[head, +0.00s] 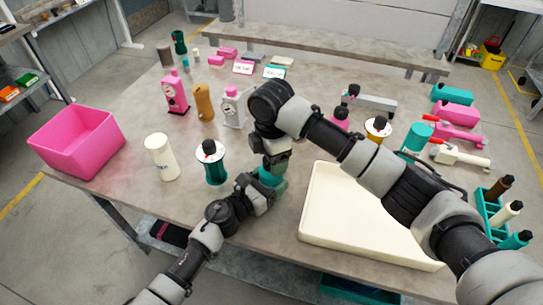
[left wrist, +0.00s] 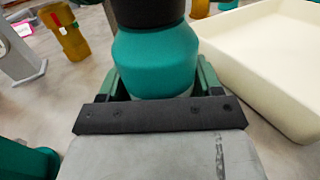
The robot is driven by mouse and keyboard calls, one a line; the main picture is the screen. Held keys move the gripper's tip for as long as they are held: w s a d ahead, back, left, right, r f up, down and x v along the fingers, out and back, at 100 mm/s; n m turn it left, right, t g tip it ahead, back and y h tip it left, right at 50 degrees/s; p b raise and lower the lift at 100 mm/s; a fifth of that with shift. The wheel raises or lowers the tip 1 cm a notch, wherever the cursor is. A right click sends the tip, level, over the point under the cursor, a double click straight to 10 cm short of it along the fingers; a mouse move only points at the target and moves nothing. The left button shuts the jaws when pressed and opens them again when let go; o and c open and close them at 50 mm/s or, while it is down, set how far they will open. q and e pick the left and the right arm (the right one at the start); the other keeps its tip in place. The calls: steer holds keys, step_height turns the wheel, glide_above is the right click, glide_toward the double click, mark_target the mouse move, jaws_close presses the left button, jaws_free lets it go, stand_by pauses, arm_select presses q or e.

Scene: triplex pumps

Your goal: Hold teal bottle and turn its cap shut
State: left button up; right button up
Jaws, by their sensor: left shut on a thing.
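The teal bottle (left wrist: 155,62) stands upright between the green fingers of my left gripper (left wrist: 160,82), which is shut on its body. A wide dark part (left wrist: 150,10), apparently the cap, tops the bottle and is cut off by the upper edge of the left wrist view. In the head view, the bottle is mostly hidden at the table's front middle, where my left gripper (head: 268,182) reaches in from the lower left. My right gripper (head: 277,157) points down right above the bottle; its fingers and any contact with the cap are hidden.
A cream tray (head: 330,243) lies close to the right of the bottle. Pumps and a bottle rack (head: 490,215) are at the right.

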step_height(320, 180, up, 12)
steer(key=shift+f, duration=0.15)
stand_by(0.4)
arm_select(q)
steer(key=o, duration=1.2)
